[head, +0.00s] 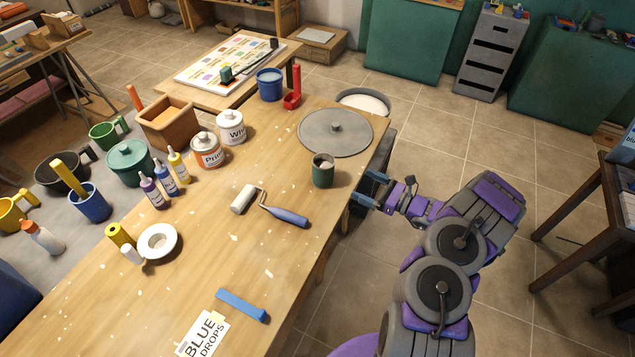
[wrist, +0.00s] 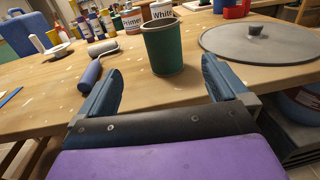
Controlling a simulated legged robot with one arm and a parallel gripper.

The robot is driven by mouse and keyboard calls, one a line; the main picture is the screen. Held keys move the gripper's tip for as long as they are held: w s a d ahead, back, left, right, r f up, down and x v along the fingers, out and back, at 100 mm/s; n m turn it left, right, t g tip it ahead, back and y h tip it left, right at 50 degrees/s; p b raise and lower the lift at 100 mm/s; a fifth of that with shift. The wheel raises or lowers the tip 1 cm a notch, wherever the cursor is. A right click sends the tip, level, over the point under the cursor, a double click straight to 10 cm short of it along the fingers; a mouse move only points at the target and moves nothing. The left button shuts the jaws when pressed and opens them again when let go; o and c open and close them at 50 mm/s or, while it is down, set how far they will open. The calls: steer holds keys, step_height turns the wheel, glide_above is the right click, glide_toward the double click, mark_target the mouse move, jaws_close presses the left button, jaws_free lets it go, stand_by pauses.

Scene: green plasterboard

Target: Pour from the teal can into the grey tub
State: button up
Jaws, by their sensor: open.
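The teal can (head: 323,173) stands upright near the right edge of the wooden table, its top open. It also shows in the wrist view (wrist: 164,50), ahead of and between my fingers, apart from them. What it holds cannot be made out. My gripper (head: 368,190) is open and empty at the table's right edge, just right of the can. Both fingers show in the wrist view (wrist: 166,85). A round grey-rimmed tub (head: 364,92) with a pale inside sits beyond the table's far right corner, partly hidden by the table and grey lid.
A large grey lid with a knob (head: 345,143) lies behind the can. A paint roller (head: 290,216) lies left of it. Two labelled tins (head: 207,151), a blue pot (head: 270,86) and a red scoop (head: 292,101) stand farther back.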

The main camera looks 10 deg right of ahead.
mark_target(333, 172)
steer(key=b+x, duration=0.2)
steer(key=x, duration=0.9)
steer(key=shift+w+a+f, duration=0.15)
steer(key=shift+a, duration=0.25)
steer(key=shift+w+d+f, duration=0.15)
steer(key=shift+w+d, duration=0.05)
steer(key=shift+w, duration=0.3)
steer(key=b+x, duration=0.1)
steer(key=x, duration=0.3)
steer(key=shift+s+a, duration=0.15)
steer(key=shift+a, duration=0.6)
steer(key=shift+d, duration=1.1)
steer(key=c, duration=0.7)
steer(key=shift+a, duration=0.8)
steer(key=c, duration=0.6)
steer(key=shift+c, duration=1.3)
steer(key=shift+d, duration=0.6)
steer(key=shift+r, duration=0.5)
steer(key=r, duration=0.2)
steer(key=r+p, duration=0.1)
steer(key=shift+s+a, duration=0.1)
steer(key=shift+a, duration=0.15)
steer(key=s+a+r+p+v, duration=0.1)
steer(key=s+p+v, duration=0.1)
steer(key=v, duration=1.3)
steer(key=shift+s+a, duration=0.15)
steer(key=shift+a, duration=0.05)
